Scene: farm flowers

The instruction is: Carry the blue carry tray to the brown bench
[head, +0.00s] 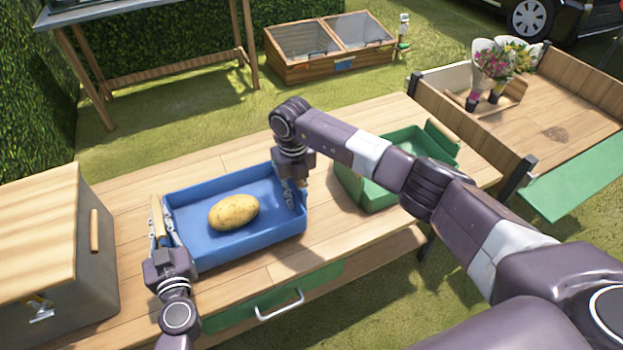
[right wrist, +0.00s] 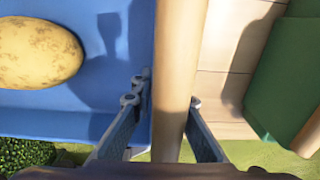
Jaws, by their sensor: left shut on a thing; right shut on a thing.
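The blue carry tray (head: 245,243) holds one yellow potato (head: 234,212) and is at the wooden bench with a green drawer front (head: 235,162). I cannot tell whether it rests on the top or hangs just above it. My left gripper (head: 164,240) is shut on the handle at the tray's left end. My right gripper (head: 294,192) is shut on the right end's handle, largely hidden by my arm in the head view. In the right wrist view, the fingers (right wrist: 167,98) straddle the round wooden handle (right wrist: 182,50). Which bench is the brown one is unclear.
A green tray (head: 375,200) stands right of the blue one. A grey box with a wooden lid (head: 90,255) stands close on the left. A cart with flower bouquets (head: 495,62) is at the right. A wooden cold frame (head: 330,50) and a wooden-legged table (head: 170,75) stand behind on grass.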

